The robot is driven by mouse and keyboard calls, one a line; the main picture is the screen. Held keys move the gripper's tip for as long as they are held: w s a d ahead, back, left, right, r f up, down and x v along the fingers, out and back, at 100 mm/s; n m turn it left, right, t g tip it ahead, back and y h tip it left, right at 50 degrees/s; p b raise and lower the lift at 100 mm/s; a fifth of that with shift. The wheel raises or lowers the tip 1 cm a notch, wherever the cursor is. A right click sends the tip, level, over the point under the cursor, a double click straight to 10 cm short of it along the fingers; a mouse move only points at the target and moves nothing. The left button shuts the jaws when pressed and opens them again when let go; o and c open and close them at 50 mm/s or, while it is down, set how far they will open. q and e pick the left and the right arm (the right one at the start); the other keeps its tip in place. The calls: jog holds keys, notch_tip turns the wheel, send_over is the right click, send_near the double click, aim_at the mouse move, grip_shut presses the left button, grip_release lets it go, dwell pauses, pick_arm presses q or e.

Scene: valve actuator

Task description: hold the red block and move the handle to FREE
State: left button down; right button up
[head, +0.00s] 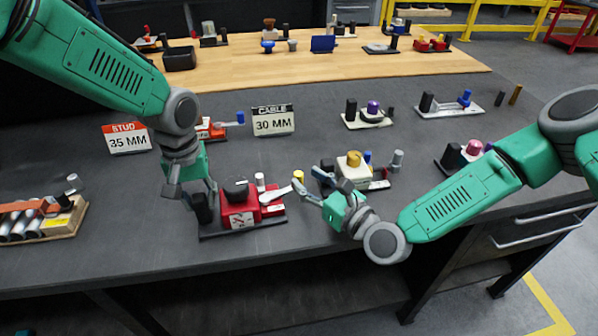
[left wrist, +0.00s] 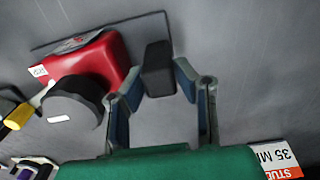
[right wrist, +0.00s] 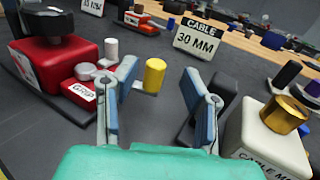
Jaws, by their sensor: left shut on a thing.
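The red block (head: 239,209) has a black round knob (head: 236,186) on top and sits on a dark base plate near the table's front edge. My left gripper (head: 201,196) is shut on the black upright post (left wrist: 157,70) at the left end of that plate, beside the red block. The handle's FREE mark cannot be read.
A white block with a gold knob (head: 354,159) stands close to the right of my right gripper. Signs reading STUD 35 MM (head: 127,138) and CABLE 30 MM (head: 273,120) stand behind. A wooden tray of cylinders (head: 40,221) is at left. Grey tabletop is clear between units.

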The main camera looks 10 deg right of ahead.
jog(key=v, duration=0.8)
jog(key=shift+d+f, duration=0.1)
jog(key=shift+d, duration=0.1)
